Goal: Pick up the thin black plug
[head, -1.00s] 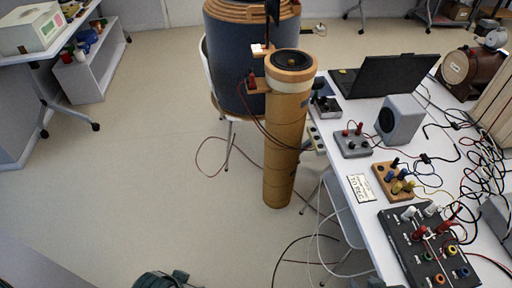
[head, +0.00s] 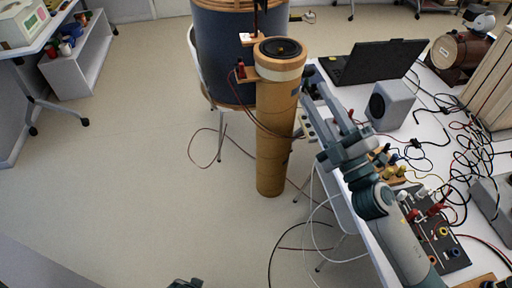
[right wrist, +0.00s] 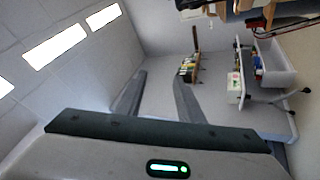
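My right gripper (head: 318,88) reaches in from the lower right over the near edge of the table. Its two fingers are apart with nothing between them, and they show spread in the right wrist view (right wrist: 158,95). A small black plug (head: 385,149) stands on the wooden block (head: 404,180), beside blue and yellow plugs, just right of my right wrist. My arm partly covers the block. It is too small to tell how thin this plug is. The grey box seen earlier left of the block is mostly hidden behind my gripper.
A tall cardboard tube (head: 273,130) stands left of the gripper, close to the fingertips. A black laptop (head: 375,62), a grey speaker (head: 390,104) and a black socket panel (head: 452,252) are on the table. Tangled cables lie on the right.

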